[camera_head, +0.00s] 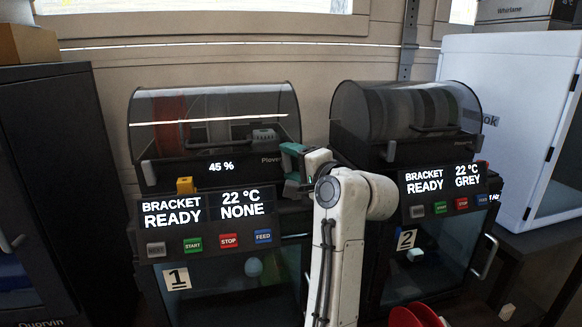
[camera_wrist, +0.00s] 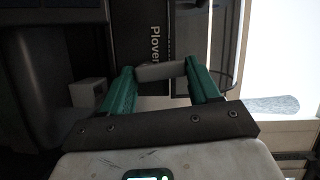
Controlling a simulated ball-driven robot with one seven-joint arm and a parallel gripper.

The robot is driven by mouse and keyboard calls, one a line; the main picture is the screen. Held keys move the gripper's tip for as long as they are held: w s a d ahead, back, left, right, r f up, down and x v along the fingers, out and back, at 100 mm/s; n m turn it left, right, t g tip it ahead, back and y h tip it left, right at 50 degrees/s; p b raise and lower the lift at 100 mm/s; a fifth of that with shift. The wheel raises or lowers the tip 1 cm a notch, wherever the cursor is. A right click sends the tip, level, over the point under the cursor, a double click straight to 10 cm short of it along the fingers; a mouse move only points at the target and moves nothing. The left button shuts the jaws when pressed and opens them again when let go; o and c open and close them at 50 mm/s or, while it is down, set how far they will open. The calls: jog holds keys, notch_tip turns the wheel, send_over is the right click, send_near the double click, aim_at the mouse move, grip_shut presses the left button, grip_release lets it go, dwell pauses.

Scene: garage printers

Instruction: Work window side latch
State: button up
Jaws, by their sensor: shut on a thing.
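Printer 1 (camera_head: 160,210) has a clear smoked lid (camera_head: 215,115) over its spool box. My gripper (camera_head: 293,160) is at the right front corner of that box, its green fingers closed in. In the wrist view my gripper (camera_wrist: 160,74) has a small light-grey latch (camera_wrist: 162,71) between its fingertips, beside the dark lid strip lettered "Plover" (camera_wrist: 154,40). The head view hides this latch behind my gripper. A matching pale latch (camera_head: 149,173) hangs at the left front corner of the same box.
Printer 2 (camera_head: 440,200) stands close on the right, with its own smoked lid (camera_head: 405,110) and pale latch (camera_head: 391,150). A white cabinet (camera_head: 500,110) is further right and a dark cabinet (camera_head: 60,180) at the left. A small yellow block (camera_head: 185,185) sits on printer 1's front.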

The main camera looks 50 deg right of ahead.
jog(key=shift+r+m, duration=0.3)
jog(key=shift+m, duration=0.1)
jog(key=o, duration=0.7)
jog(key=shift+c, duration=0.2)
jog(key=o, duration=0.3)
jog(key=shift+f, duration=0.15)
jog(key=shift+o, duration=0.2)
jog(key=b+v, duration=0.2)
jog(key=v, duration=0.9)
jog(key=shift+f, duration=0.2)
jog(key=shift+d, duration=0.1)
